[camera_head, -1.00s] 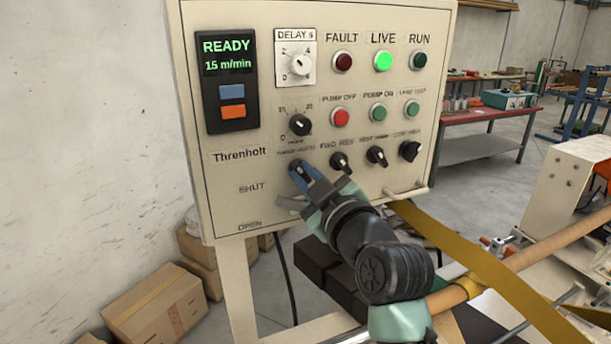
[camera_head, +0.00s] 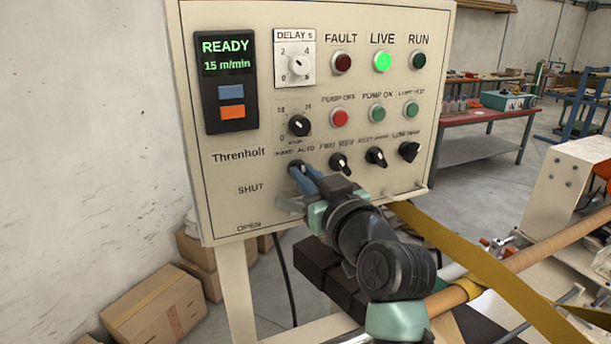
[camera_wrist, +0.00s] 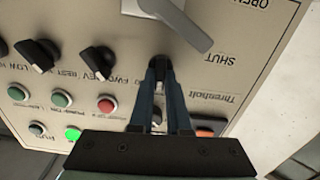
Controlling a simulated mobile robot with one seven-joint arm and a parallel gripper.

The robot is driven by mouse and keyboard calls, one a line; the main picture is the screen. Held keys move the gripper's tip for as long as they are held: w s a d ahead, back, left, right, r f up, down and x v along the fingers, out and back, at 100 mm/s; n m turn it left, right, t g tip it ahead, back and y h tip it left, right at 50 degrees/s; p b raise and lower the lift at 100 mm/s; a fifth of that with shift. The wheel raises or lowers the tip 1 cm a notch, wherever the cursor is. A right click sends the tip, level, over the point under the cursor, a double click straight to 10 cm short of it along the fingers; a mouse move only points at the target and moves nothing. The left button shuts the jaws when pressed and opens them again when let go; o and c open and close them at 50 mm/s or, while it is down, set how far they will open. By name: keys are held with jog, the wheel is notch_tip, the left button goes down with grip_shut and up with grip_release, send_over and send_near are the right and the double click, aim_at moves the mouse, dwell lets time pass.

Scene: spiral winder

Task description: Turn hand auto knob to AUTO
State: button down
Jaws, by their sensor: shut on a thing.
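The hand auto knob (camera_head: 295,166) is a small black rotary knob on the cream control panel, under the HAND AUTO label. My gripper (camera_head: 304,176) reaches it from the lower right, and its two blue fingers are shut on the knob. In the wrist view, the dark knob (camera_wrist: 159,68) shows between the tips of the fingers (camera_wrist: 161,82). The fingers hide most of the knob, so I cannot tell which way its pointer faces.
The panel (camera_head: 232,175) has more black knobs (camera_head: 340,161) right of my gripper. A grey lever (camera_head: 290,204) by SHUT and OPEN sits just below my fingers; it looms close in the wrist view (camera_wrist: 178,18). The LIVE lamp (camera_head: 382,61) glows green. A yellow strap (camera_head: 480,258) runs lower right.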

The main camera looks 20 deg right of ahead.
jog(key=shift+d+m+p, duration=0.15)
jog(key=shift+m+p, duration=0.75)
jog(key=shift+m, duration=2.9)
jog(key=shift+f, duration=0.1)
jog(key=c, duration=0.9)
grip_release()
jog(key=shift+s, duration=0.1)
jog(key=s+b, duration=0.1)
jog(key=s, duration=0.3)
jog(key=s+b, duration=0.2)
jog(key=s, duration=0.2)
jog(key=s+b, duration=0.1)
jog(key=s, duration=0.3)
jog(key=shift+s+d+b, duration=0.25)
jog(key=shift+s+b, duration=0.15)
